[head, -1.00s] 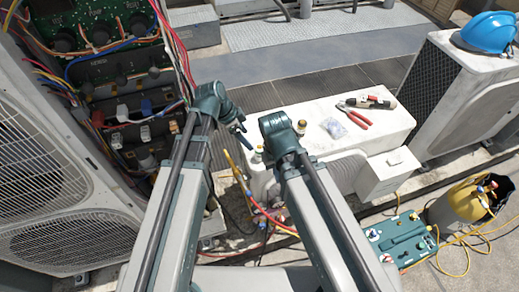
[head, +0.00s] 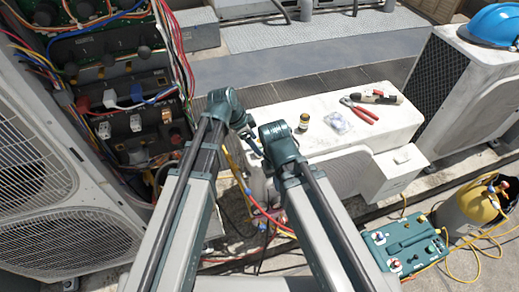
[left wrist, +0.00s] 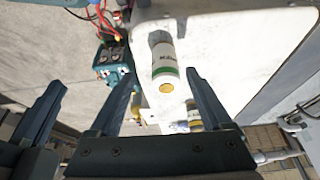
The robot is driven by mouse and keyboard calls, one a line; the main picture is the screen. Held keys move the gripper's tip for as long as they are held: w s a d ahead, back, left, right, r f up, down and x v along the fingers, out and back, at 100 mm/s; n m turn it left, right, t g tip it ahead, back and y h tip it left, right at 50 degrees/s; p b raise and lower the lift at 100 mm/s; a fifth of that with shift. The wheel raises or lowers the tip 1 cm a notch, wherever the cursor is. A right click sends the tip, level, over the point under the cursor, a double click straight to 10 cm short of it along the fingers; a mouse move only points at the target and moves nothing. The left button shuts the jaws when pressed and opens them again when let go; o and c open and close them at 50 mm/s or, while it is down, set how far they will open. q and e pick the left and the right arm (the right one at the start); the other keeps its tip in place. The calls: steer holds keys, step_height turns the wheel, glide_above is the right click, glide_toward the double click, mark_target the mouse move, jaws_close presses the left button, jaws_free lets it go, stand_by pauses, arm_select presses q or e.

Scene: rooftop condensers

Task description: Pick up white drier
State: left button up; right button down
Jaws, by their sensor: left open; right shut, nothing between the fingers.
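The white drier (left wrist: 164,58) is a white cylinder with a green band and a brass end. In the left wrist view it lies ahead of my left gripper (left wrist: 161,76), in line with the gap between its open fingers; I cannot tell that either finger touches it. In the head view my arms seem to hide the drier, and my left gripper (head: 247,135) is by the near-left end of the white condenser (head: 352,125). My right gripper (left wrist: 48,95) is shut and empty beside the left one; in the head view its own wrist mostly hides it.
On the condenser lie a small dark jar (head: 303,121), a clear bag (head: 338,121), red-handled pliers (head: 360,112) and a torch-like tool (head: 378,97). A teal manifold box (head: 405,243) and yellow cylinder (head: 468,208) stand at right. An open wired unit (head: 110,90) is at left.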

arm_select(q)
steer(key=b+x, duration=0.3)
steer(key=x, duration=0.1)
steer(key=shift+w+a+f+b, duration=0.15)
steer(key=shift+w+a+b, duration=0.15)
steer(key=shift+w+b, duration=0.05)
steer(key=shift+d+f+b, duration=0.25)
steer(key=shift+f+b, duration=0.15)
steer(key=shift+f, duration=0.05)
steer(key=shift+r, duration=0.1)
jaws_close()
